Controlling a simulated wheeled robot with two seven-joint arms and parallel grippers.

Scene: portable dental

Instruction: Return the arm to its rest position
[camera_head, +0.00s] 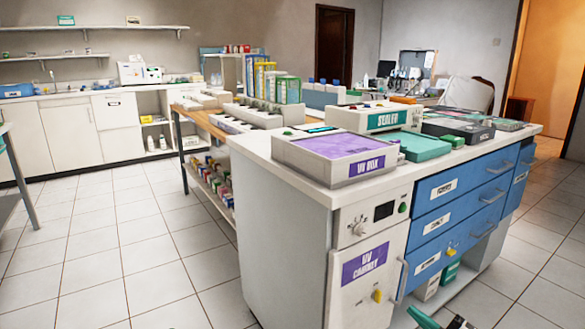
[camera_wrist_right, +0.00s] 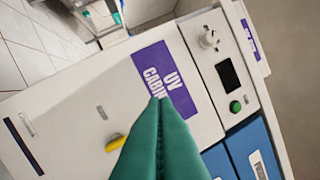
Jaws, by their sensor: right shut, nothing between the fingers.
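My right gripper (camera_head: 428,318) shows only at the bottom edge of the head view, low in front of the cabinet. In the right wrist view its green fingers (camera_wrist_right: 162,105) are closed together and hold nothing. They overlap the UV cabinet door (camera_wrist_right: 75,110) in that picture; I cannot tell the exact gap. The door is shut, with a purple label and a yellow knob (camera_wrist_right: 115,142). The door also shows in the head view (camera_head: 350,285).
The white cabinet (camera_head: 285,235) has blue drawers (camera_head: 450,190), all shut, on its right. A UV box (camera_head: 335,155) and a sealer (camera_head: 375,117) stand on top. A wooden side table (camera_head: 205,122) adjoins it. Tiled floor (camera_head: 120,240) is clear at left.

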